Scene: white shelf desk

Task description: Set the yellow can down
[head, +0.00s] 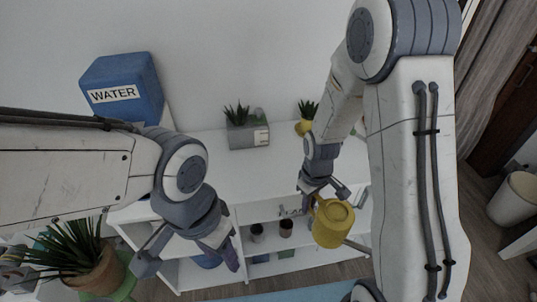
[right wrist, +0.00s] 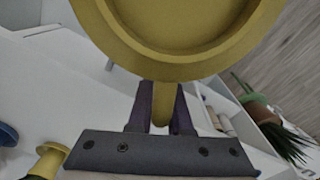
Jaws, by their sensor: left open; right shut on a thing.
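The yellow can (head: 333,226) hangs in the air in the head view, in front of the white shelf desk (head: 285,172) at its right side. My right gripper (head: 318,192) is shut on the can's edge or handle; the exact grip is partly hidden. In the right wrist view the can (right wrist: 180,65) fills the top, its round rim toward the camera, with a narrow yellow part between the fingers (right wrist: 160,105). My left gripper (head: 190,255) is open and empty, in front of the desk's left part.
A blue WATER box (head: 125,85), a grey planter (head: 248,135) and a yellow-potted plant (head: 304,126) stand at the desk's back. Small pots (head: 286,228) sit on the shelf below. A potted plant (head: 95,270) is at lower left. The desktop's middle is clear.

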